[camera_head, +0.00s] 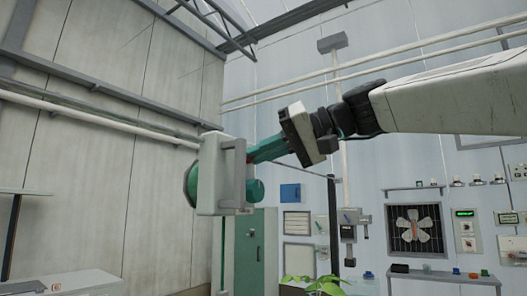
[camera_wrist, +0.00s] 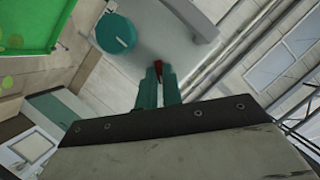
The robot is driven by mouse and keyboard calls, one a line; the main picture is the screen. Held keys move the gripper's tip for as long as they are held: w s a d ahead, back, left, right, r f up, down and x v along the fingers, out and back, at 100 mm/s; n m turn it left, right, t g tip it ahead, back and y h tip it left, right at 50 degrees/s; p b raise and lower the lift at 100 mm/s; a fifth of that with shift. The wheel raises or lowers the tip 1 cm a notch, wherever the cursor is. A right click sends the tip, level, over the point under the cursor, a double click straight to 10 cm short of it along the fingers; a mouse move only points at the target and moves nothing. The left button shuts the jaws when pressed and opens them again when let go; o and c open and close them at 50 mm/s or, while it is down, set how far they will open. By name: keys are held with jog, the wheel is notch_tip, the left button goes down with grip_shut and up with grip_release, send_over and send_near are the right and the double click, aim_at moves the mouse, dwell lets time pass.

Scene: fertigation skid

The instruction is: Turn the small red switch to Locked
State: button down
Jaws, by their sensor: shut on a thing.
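The small red switch (camera_wrist: 158,67) shows as a red sliver between the teal fingertips of my gripper (camera_wrist: 158,76) in the wrist view. In the head view a speck of the red switch (camera_head: 249,157) shows at the fingertips of my gripper (camera_head: 251,158). My gripper is shut on the switch, and the fingers hide most of it. The switch is on the face of a pale grey box (camera_head: 211,160). Which way the switch points, and any Locked mark, cannot be made out.
A grey bar handle (camera_head: 239,175) stands out from the box close beside the fingers. A teal round knob (camera_wrist: 116,33) is on the box too. A green cabinet (camera_head: 250,245) stands below. A plant (camera_head: 320,285) and a wall fan (camera_head: 415,230) are to the right.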

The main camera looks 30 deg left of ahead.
jog(key=shift+w+f+m+g, duration=0.1)
jog(key=shift+m+g, duration=0.2)
jog(key=shift+m, duration=0.2)
dwell(0.3)
jog(key=c, duration=1.6)
grip_release()
jog(key=shift+o, duration=0.2)
jog(key=v, duration=0.7)
jog(key=shift+d, duration=0.45)
jog(key=shift+w, duration=0.1)
